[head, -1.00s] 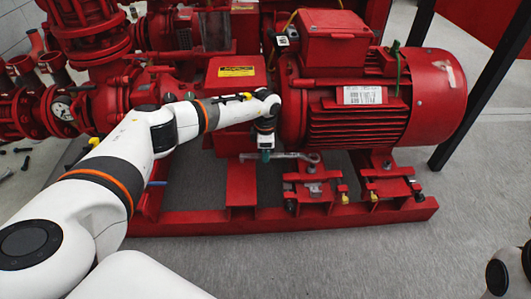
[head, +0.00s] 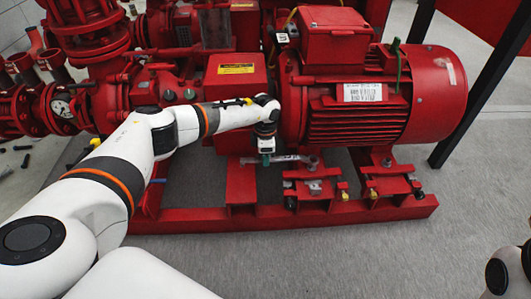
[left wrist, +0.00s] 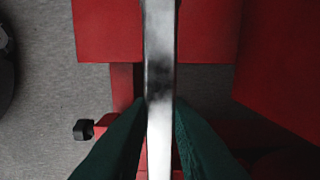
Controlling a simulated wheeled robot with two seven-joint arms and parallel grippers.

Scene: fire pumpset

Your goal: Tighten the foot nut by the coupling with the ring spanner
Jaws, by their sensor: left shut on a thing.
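My left gripper (head: 266,159) is shut on the steel ring spanner (head: 290,159), just left of the red motor. In the left wrist view the spanner's bright shaft (left wrist: 159,80) runs upright between the dark green fingertips (left wrist: 158,135). In the head view the ring end (head: 312,162) is at the motor foot (head: 313,172) nearest the coupling. The ring overlaps the foot nut's place; I cannot tell whether it is seated around the nut. The coupling is hidden, apparently behind the red guard box (head: 235,82). My right gripper is out of view.
The red motor (head: 375,105) overhangs the feet closely. Another motor foot (head: 386,175) stands to the right. The red base frame (head: 285,220) runs along the front, with open grey floor before it. A dark post (head: 475,105) stands at right.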

